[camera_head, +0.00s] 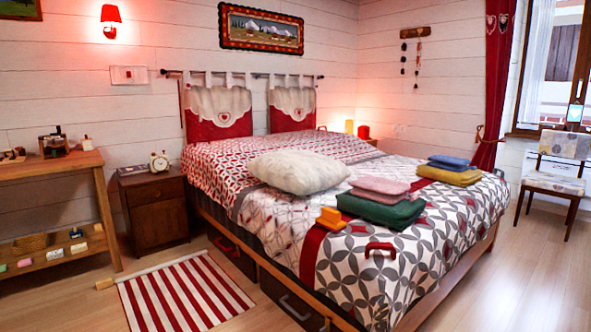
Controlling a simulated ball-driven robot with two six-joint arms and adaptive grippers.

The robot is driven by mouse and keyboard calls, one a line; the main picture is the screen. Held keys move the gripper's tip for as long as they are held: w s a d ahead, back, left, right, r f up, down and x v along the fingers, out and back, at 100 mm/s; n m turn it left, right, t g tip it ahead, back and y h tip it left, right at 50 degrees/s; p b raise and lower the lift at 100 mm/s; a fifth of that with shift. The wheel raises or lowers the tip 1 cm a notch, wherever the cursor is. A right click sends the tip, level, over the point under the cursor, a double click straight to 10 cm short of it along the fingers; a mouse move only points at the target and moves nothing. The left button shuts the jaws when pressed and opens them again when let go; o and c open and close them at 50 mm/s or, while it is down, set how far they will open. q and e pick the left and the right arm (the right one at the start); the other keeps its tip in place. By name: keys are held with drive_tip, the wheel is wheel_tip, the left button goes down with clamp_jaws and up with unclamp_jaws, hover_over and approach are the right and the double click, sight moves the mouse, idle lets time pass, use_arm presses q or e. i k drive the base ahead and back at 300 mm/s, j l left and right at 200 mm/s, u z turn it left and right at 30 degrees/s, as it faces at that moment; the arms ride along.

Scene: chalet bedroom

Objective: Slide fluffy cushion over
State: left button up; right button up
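The fluffy cushion (299,171) is whitish and lies flat on the near left part of the bed (458,233), on the patterned red, white and grey cover. Its right edge is close to a stack of folded cloths, a pink one (380,186) on a green one (381,210). Neither of my grippers shows in the head view.
A yellow-orange block (330,219) and a red handle-like item (380,248) lie near the bed's front. Blue and mustard cloths (448,175) are stacked at right. A nightstand (157,210) and a striped rug (185,294) are left of the bed.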

sight(298, 172)
drive_tip(key=i+j+z, duration=0.3)
drive_tip(key=i+j, duration=0.35)
drive_tip(key=i, duration=0.2)
drive_tip(key=i+j+z, duration=0.3)
drive_tip(key=i+j, duration=0.45)
